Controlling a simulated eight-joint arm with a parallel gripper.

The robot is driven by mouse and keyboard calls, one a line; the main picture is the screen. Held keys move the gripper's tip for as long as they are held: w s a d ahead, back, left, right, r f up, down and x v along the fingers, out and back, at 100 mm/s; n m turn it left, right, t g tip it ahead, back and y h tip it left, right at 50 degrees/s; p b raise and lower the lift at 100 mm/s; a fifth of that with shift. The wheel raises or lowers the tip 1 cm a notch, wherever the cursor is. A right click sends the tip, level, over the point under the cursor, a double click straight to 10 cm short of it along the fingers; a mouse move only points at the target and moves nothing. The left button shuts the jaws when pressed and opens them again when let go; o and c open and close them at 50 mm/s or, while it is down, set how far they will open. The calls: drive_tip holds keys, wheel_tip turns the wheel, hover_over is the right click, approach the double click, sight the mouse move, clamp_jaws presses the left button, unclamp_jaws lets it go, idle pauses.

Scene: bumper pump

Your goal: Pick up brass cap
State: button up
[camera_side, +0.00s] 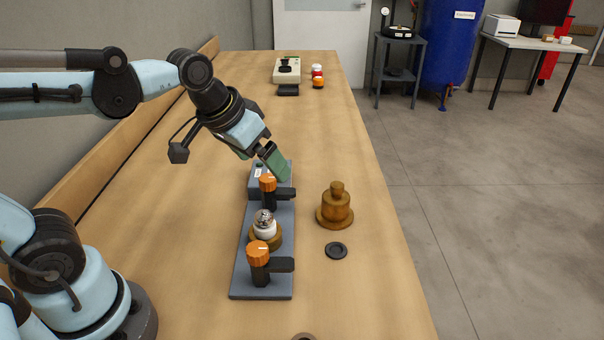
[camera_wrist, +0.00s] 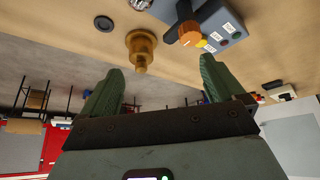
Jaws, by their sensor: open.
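The brass cap (camera_side: 336,207) stands upright on the wooden table, right of the grey fixture (camera_side: 283,218). It has a wide flange, a stepped body and a small knob on top. It also shows in the wrist view (camera_wrist: 142,48), just beyond and between the fingertips. My gripper (camera_side: 277,164) is above the far end of the fixture, up and to the left of the cap, and does not touch it. Its two green fingers are spread, with nothing between them in the wrist view (camera_wrist: 160,66).
The fixture carries two orange-knobbed clamps (camera_side: 258,253) and a brass seat with a white part and metallic ball (camera_side: 265,222). A black ring (camera_side: 336,250) lies in front of the cap. The table's right edge is close; bare table lies behind the cap.

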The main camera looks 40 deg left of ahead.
drive_tip(key=w+d+r+g, duration=0.2)
drive_tip(key=w+d+g, duration=0.1)
drive_tip(key=w, duration=0.6)
drive_tip(key=n+g, duration=0.1)
drive_tip(key=g, duration=0.1)
hover_over(336, 198)
drive_tip(key=w, duration=0.1)
drive_tip(key=f, duration=0.3)
drive_tip(key=shift+w+a+f, duration=0.15)
drive_tip(key=shift+a+f, duration=0.15)
drive_tip(key=shift+f, duration=0.05)
drive_tip(key=shift+w+d+f, duration=0.15)
drive_tip(key=shift+w+f, duration=0.05)
drive_tip(key=shift+w+d+f+g, duration=0.15)
drive_tip(key=shift+f+g, duration=0.15)
drive_tip(key=shift+f, duration=0.15)
wheel_tip(336, 198, down, 6)
drive_tip(key=shift+f, duration=0.1)
drive_tip(key=shift+s+a+f, duration=0.15)
drive_tip(key=shift+f, duration=0.75)
drive_tip(key=shift+s+a+f, duration=0.1)
drive_tip(key=shift+a+f, duration=0.05)
drive_tip(key=shift+f, duration=0.7)
drive_tip(key=shift+s+a+f, duration=0.15)
drive_tip(key=shift+f, duration=0.75)
drive_tip(key=c, duration=1.3)
